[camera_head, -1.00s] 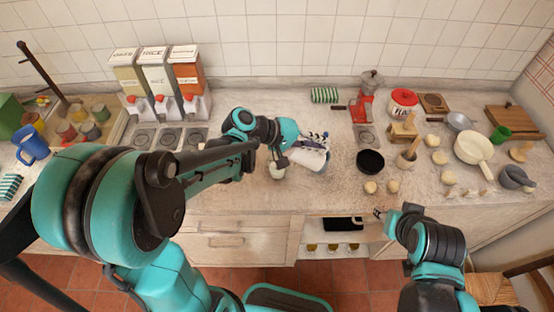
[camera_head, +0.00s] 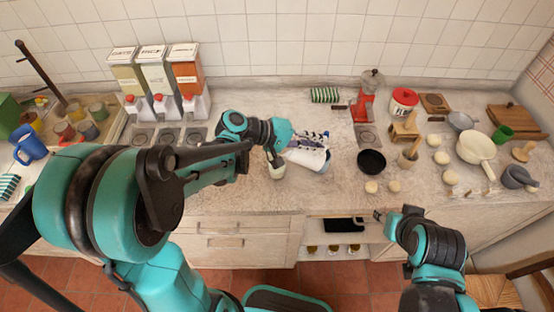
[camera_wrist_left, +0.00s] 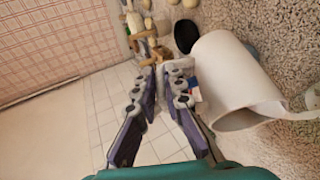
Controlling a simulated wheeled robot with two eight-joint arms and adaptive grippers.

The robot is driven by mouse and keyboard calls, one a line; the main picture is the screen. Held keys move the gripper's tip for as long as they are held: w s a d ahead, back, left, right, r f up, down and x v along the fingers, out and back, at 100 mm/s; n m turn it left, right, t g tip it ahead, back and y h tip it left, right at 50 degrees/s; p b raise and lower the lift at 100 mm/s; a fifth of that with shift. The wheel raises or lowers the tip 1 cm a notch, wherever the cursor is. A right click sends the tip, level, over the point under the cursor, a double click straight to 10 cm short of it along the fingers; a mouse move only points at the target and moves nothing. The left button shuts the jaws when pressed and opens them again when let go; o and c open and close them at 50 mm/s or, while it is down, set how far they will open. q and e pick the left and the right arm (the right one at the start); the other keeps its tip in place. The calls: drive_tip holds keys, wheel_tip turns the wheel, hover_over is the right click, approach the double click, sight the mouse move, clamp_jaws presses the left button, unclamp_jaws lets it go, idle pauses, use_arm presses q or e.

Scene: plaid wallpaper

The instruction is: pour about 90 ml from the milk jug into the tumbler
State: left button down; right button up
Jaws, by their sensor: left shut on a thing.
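The white milk jug (camera_head: 308,159) is in my left gripper (camera_head: 322,137), tilted well over above the counter, its mouth toward the left. In the left wrist view the jug (camera_wrist_left: 225,72) fills the right side, and the purple fingers of my left gripper (camera_wrist_left: 168,92) are closed at its side. The tumbler (camera_head: 277,171), small and pale, stands upright on the counter just left of the jug's mouth. Part of it shows at the right edge of the wrist view (camera_wrist_left: 312,97). I cannot make out the liquid level. My right gripper (camera_head: 379,215) hangs before the counter front, away from both; its jaws are too small to read.
A black bowl (camera_head: 371,161) stands right of the jug, with several pale round pieces nearby. A red coffee grinder (camera_head: 366,100) and a green striped roll (camera_head: 324,95) are behind. Dispensers (camera_head: 157,75) stand at back left. Counter between tumbler and dispensers is mostly clear.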

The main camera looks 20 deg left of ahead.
use_arm(q)
drive_tip(key=shift+a+f+h+b, duration=0.1)
drive_tip(key=shift+a+h+b, duration=0.35)
drive_tip(key=shift+b, duration=0.2)
drive_tip(key=shift+a, duration=0.1)
drive_tip(key=d+y+p, duration=0.1)
drive_tip(key=p, duration=0.1)
drive_tip(key=d+r+y+p, duration=0.1)
drive_tip(key=d+y+p, duration=0.1)
drive_tip(key=p, duration=0.1)
drive_tip(key=shift+d+r+m, duration=0.1)
drive_tip(key=shift+m, duration=0.2)
drive_tip(key=shift+d+f, duration=0.1)
drive_tip(key=shift+f, duration=0.3)
drive_tip(key=shift+d+g+y+p, duration=0.25)
drive_tip(key=shift+g+y+p, duration=0.05)
drive_tip(key=shift+y+p, duration=0.4)
drive_tip(key=shift+w+d+f+m+y+p, duration=0.1)
drive_tip(key=shift+d+f+m+y+p, duration=0.35)
drive_tip(key=shift+y, duration=0.3)
drive_tip(key=shift+r, duration=0.1)
drive_tip(key=shift+d, duration=0.2)
